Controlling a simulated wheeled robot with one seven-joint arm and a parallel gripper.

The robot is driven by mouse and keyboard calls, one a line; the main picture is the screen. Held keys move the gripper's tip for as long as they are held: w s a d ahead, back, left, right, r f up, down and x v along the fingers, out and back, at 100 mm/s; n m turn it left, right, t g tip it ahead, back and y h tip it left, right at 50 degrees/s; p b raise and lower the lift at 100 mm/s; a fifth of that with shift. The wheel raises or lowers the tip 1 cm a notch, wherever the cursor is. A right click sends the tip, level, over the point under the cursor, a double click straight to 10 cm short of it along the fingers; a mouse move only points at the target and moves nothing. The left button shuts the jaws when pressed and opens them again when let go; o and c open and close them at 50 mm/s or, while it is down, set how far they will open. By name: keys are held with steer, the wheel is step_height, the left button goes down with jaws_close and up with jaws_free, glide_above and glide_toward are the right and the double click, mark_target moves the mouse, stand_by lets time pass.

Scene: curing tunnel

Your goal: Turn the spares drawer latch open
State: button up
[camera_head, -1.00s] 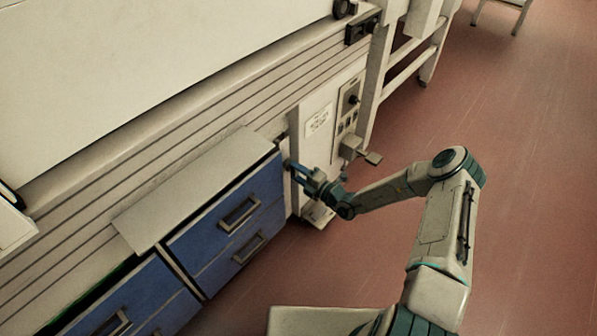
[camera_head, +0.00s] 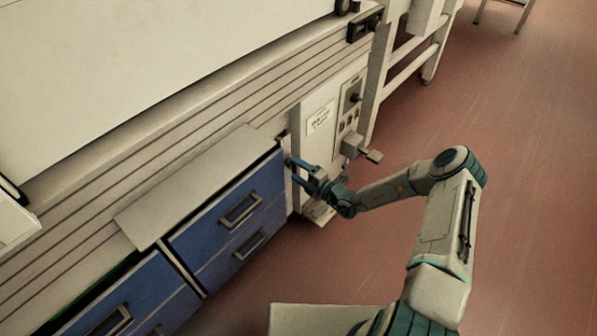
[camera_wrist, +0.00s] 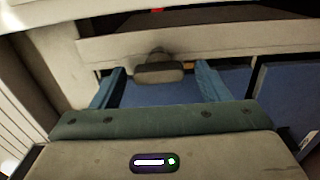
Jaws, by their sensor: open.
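My gripper (camera_head: 293,171) is at the right edge of the blue drawer unit, beside the upper drawer (camera_head: 232,212). In the wrist view my gripper (camera_wrist: 158,84) is open, with one blue finger on each side of a dark grey, rounded latch handle (camera_wrist: 158,73). The handle lies roughly level across the gap, and a short stem rises behind it to a pale bar (camera_wrist: 220,45). I cannot tell whether the fingers touch it. Blue panel shows behind and below it. In the head view the latch cannot be made out near my gripper.
A pale control panel (camera_head: 321,121) with knobs and a protruding lever (camera_head: 371,155) stands just right of my gripper. A pale flat ledge (camera_head: 190,188) juts out above the drawers. The reddish floor (camera_head: 520,180) on the right is clear.

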steer(key=p+v, duration=0.1)
steer(key=v, duration=1.3)
steer(key=shift+p, duration=0.4)
steer(key=shift+a, duration=0.15)
steer(key=shift+r, duration=0.1)
